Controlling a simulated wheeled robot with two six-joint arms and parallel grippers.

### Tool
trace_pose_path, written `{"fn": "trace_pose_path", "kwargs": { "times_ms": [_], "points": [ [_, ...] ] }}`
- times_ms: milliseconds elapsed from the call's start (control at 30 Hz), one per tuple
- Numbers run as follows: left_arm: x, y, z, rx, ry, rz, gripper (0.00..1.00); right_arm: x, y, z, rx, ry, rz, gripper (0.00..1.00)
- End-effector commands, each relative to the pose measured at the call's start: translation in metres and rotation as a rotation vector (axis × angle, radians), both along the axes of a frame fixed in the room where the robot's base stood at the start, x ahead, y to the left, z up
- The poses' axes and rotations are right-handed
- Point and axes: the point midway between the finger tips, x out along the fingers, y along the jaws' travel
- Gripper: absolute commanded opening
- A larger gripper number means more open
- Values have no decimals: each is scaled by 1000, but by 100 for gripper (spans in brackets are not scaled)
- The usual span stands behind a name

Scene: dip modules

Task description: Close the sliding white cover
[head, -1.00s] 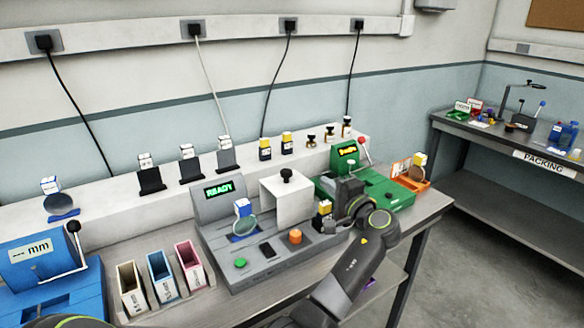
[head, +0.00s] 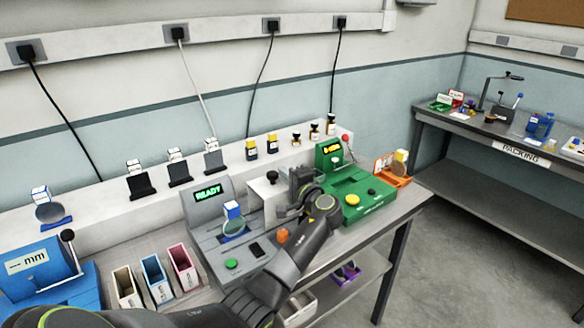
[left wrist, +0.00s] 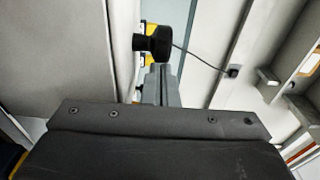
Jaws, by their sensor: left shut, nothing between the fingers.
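The white cover (head: 258,192) is a boxy sliding hood with a black knob (head: 272,177) on top. It stands on the grey station (head: 215,240), whose screen reads READY. My left gripper (head: 298,186) is at the cover's right side, shut and empty. Whether it touches the cover cannot be told. In the left wrist view, the black knob (left wrist: 152,42) shows just beyond the narrow shut fingers (left wrist: 160,85), with a pale panel of the cover (left wrist: 70,55) at left. My gripper and arm hide the station's right part. My right gripper is not in view.
A green station (head: 365,195) stands to the right. Three open bins (head: 155,278) and a blue machine (head: 45,275) are at left.

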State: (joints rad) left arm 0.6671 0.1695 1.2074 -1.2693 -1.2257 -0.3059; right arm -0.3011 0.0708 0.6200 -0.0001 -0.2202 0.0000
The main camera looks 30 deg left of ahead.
Motion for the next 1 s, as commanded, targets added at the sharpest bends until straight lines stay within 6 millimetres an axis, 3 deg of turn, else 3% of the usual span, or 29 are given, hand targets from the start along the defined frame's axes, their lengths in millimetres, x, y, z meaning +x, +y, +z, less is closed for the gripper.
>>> {"fn": "trace_pose_path", "kwargs": {
  "times_ms": [567, 1000],
  "points": [
    [-12, 4, 2, 0, 1, 1, 0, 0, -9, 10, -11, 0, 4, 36],
    [-91, 37, 3, 2, 2, 2, 0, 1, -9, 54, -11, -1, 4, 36]
  ]
}}
